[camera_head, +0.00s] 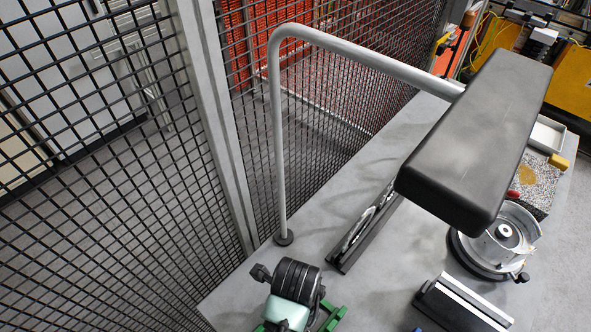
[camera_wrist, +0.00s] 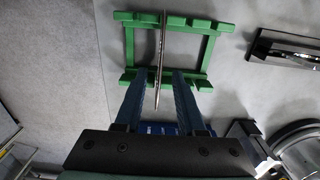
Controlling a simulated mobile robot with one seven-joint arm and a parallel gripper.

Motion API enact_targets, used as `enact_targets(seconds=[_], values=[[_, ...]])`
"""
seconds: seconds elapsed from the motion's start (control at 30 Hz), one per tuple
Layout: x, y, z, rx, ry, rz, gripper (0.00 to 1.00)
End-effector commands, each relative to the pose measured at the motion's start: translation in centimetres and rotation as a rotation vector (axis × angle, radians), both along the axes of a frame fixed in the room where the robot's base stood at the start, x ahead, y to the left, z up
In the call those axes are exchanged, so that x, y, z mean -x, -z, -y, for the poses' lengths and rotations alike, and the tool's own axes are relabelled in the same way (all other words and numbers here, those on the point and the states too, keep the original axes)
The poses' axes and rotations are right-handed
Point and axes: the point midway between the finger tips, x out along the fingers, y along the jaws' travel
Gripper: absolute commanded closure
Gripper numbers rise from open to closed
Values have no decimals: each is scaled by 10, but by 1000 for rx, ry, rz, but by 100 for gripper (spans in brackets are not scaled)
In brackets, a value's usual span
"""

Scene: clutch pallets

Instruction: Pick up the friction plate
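The friction plate (camera_wrist: 162,45) stands on edge in the green pallet frame (camera_wrist: 124,45) in the wrist view, seen as a thin line. My gripper (camera_wrist: 158,77) is open, with its two blue fingers on either side of the plate's near part. Gaps show between the plate and both fingers. In the head view, the green frame (camera_head: 332,318) shows only partly at the bottom edge, behind my dark wrist. The plate and my fingertips cannot be made out there.
A dark rail holder (camera_head: 365,227) stands right of the frame on the grey table (camera_head: 370,285). A round metal clutch housing (camera_head: 487,256) and another black rail (camera_head: 462,305) stand further right. A grey tube (camera_head: 278,140) rises at the table's left edge beside mesh fencing (camera_head: 110,210).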

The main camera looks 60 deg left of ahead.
Motion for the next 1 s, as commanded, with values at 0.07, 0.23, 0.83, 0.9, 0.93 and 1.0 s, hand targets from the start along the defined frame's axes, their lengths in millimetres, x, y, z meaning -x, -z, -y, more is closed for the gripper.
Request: enact_targets(seconds=[0.07,0.23,0.83,0.9,0.93,1.0], values=[[2,8,0,3,-1,-5,61],[3,31,-1,2,-2,-4,61],[2,41,-1,0,-1,0,100],[2,41,-1,0,-1,0,100],[2,41,-2,0,-1,0,100],[2,41,-1,0,-1,0,100]])
